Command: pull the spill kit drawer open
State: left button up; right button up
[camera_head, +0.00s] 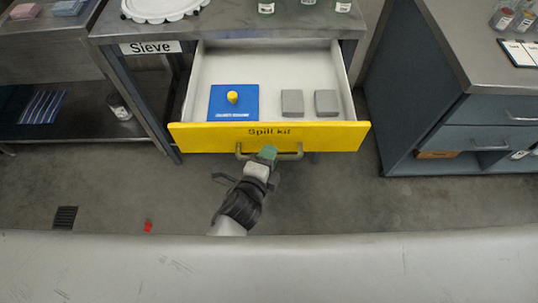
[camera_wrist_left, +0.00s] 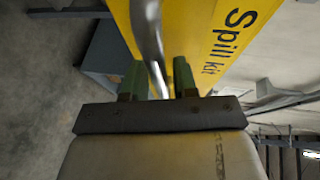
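The spill kit drawer (camera_head: 333,138) has a yellow front lettered "Spill kit" and stands pulled well out from under the steel bench, its inside showing. Its grey bar handle (camera_head: 294,156) crosses the lower front. My left gripper (camera_head: 267,153) is at the middle of the handle, with green fingers. In the left wrist view, the handle bar (camera_wrist_left: 148,30) runs between the two fingers (camera_wrist_left: 160,82), which are shut on it; the yellow front (camera_wrist_left: 195,30) is just beyond. My right gripper is in neither view.
A cabinet (camera_head: 430,95) stands to the right. The bench (camera_head: 230,22) carries jars and a white sieve. Open floor (camera_head: 340,200) lies before the drawer.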

pick_arm(q)
jog(key=shift+o, duration=0.7)
jog(key=v, duration=1)
jog(key=shift+s+b, duration=0.35)
jog(key=shift+s, duration=0.05)
jog(key=shift+a, duration=0.15)
jog(key=s+a+f+n+g+y, duration=0.1)
jog(key=s+a+f+n+g, duration=0.15)
jog(key=f, duration=0.55)
jog(key=s+a+f+n+g+y, duration=0.1)
jog(key=a+f+n+g, duration=0.15)
jog(key=f, duration=0.65)
jog(key=s+a+f+n+g+y, duration=0.1)
jog(key=s+a+f+n, duration=0.15)
jog(key=f, duration=0.55)
jog(key=s+a+f+n+g+y, duration=0.1)
jog(key=s+a+f+n+g, duration=0.2)
jog(key=s+a+f+n, duration=0.3)
jog(key=s+a+f+n+g+y, duration=0.2)
jog(key=s+a+f+n+g, duration=0.2)
jog(key=s+f, duration=0.5)
jog(key=s+a+n, duration=0.1)
jog(key=s+a, duration=0.1)
jog(key=s, duration=0.2)
jog(key=shift+s+f+n+g+p, duration=0.3)
jog(key=shift+s+f+n, duration=0.05)
